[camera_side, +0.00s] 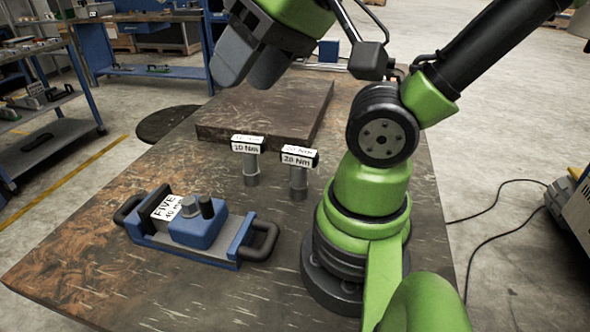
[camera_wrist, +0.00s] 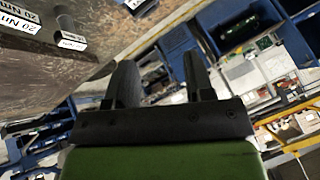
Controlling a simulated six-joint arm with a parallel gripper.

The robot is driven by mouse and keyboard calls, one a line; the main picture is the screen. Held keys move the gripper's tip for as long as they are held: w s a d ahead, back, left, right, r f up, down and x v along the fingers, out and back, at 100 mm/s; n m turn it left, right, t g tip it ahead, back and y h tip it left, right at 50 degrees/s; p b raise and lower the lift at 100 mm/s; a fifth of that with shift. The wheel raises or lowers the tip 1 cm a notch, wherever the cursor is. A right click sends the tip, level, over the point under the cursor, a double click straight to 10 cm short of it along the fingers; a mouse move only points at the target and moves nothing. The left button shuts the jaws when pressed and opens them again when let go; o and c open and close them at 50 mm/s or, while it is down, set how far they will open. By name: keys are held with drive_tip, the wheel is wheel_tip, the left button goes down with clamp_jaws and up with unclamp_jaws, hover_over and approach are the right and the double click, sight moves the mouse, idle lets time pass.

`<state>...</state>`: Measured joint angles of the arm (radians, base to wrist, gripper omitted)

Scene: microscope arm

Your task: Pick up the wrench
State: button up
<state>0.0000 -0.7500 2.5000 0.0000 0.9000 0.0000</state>
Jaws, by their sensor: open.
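Two upright grey tools with label blocks on top stand on the worktable: one marked 10 Nm (camera_side: 247,160) and, to its right, one marked 20 Nm (camera_side: 298,172). I cannot tell for certain which thing is the wrench. In the wrist view, a 20 Nm label (camera_wrist: 20,22) and a second labelled block (camera_wrist: 71,41) show at the upper left, away from my fingers. My gripper (camera_wrist: 156,80) is open with nothing between its two dark fingers. In the side view the end of my arm is high at the top, above the tools and cut off by the frame.
A blue device (camera_side: 200,228) with black handles and a label reading FIVE lies at the table's left. A raised dark slab (camera_side: 262,112) lies behind the tools. The worn table (camera_side: 75,275) is bare at the front left. Shelves (camera_side: 45,130) stand beyond it.

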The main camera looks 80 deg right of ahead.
drive_tip(key=shift+o, duration=1.1)
drive_tip(key=m+g+h, duration=0.2)
drive_tip(key=m+g, duration=0.5)
drive_tip(key=m, duration=2.5)
hover_over(299, 151)
wheel_tip(299, 151, down, 13)
drive_tip(key=shift+w+a+r, duration=0.1)
drive_tip(key=shift+w+r, duration=0.05)
drive_tip(key=shift+r, duration=0.05)
drive_tip(key=shift+f+m, duration=0.3)
drive_tip(key=shift+m, duration=0.1)
drive_tip(key=shift+d+f, duration=0.2)
drive_tip(key=shift+f, duration=4.55)
